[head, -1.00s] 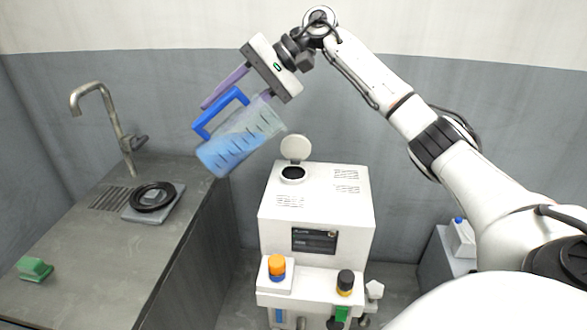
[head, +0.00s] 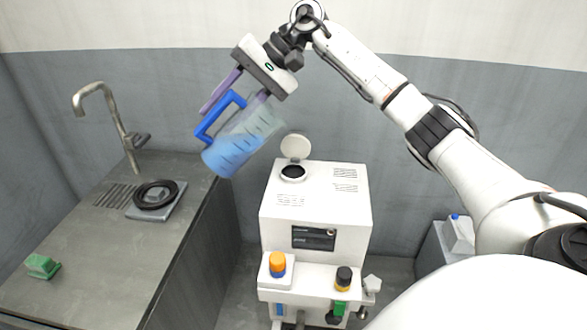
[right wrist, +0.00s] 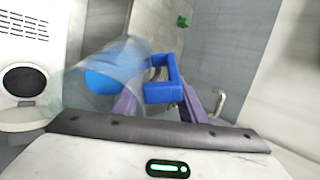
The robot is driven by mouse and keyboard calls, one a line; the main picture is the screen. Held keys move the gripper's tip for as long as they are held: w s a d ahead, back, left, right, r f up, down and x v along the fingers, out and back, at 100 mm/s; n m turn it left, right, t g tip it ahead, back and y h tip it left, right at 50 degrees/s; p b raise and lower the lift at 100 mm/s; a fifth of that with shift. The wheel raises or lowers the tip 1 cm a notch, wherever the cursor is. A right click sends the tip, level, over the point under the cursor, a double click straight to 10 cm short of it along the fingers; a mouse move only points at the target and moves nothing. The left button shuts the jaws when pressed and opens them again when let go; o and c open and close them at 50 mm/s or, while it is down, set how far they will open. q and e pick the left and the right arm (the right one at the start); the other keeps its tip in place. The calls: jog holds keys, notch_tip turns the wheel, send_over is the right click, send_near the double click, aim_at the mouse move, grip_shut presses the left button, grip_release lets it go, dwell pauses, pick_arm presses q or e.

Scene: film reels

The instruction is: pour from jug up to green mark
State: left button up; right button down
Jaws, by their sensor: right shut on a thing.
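The clear jug (head: 240,141) has a blue handle, dark level marks and blue liquid inside. It hangs tilted in the air, up and left of the white machine (head: 316,200) in the head view. My right gripper (head: 236,95) has purple fingers and is shut on the jug's blue handle, which also shows in the right wrist view (right wrist: 166,86). The machine's round dark opening (head: 293,172) has its lid (head: 296,147) raised. It also shows in the right wrist view (right wrist: 24,80). I cannot make out a green level mark. My left gripper is not in view.
A grey counter (head: 75,260) on the left carries a tap (head: 115,120), a black ring on a plate (head: 155,196) and a green block (head: 42,266). The machine's front has orange (head: 277,262) and black (head: 344,277) knobs. The air around the jug looks clear.

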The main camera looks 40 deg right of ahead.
jog(key=shift+w+a+f+g+h+p, duration=0.1)
jog(key=shift+a+f+g+h+p, duration=0.2)
jog(key=shift+p, duration=0.35)
jog(key=shift+w+f+g+h+p, duration=0.1)
jog(key=shift+f+h+p, duration=0.15)
jog(key=shift+h+p, duration=0.35)
jog(key=shift+a+f+p, duration=0.1)
jog(key=shift+f+p, duration=0.15)
jog(key=shift+p, duration=0.05)
jog(key=shift+f+g+h+p, duration=0.15)
jog(key=shift+g+h+p, duration=0.25)
jog(key=shift+h+p, duration=0.3)
jog(key=shift+f+g+h, duration=0.3)
jog(key=shift+f+h, duration=0.2)
jog(key=shift+h, duration=0.3)
jog(key=shift+s+d+f+n+g+h, duration=0.1)
jog(key=shift+d+f+g+h, duration=0.15)
jog(key=shift+f+h, duration=0.35)
jog(key=shift+s+d+f+n+g+h, duration=0.1)
jog(key=shift+d+f+g+h, duration=0.2)
jog(key=shift+h, duration=0.35)
jog(key=shift+s+d+f+n+g+h, duration=0.15)
jog(key=shift+f+g+h, duration=0.1)
jog(key=shift+f+h, duration=0.35)
jog(key=shift+r, duration=0.1)
jog(key=shift+r, duration=2.95)
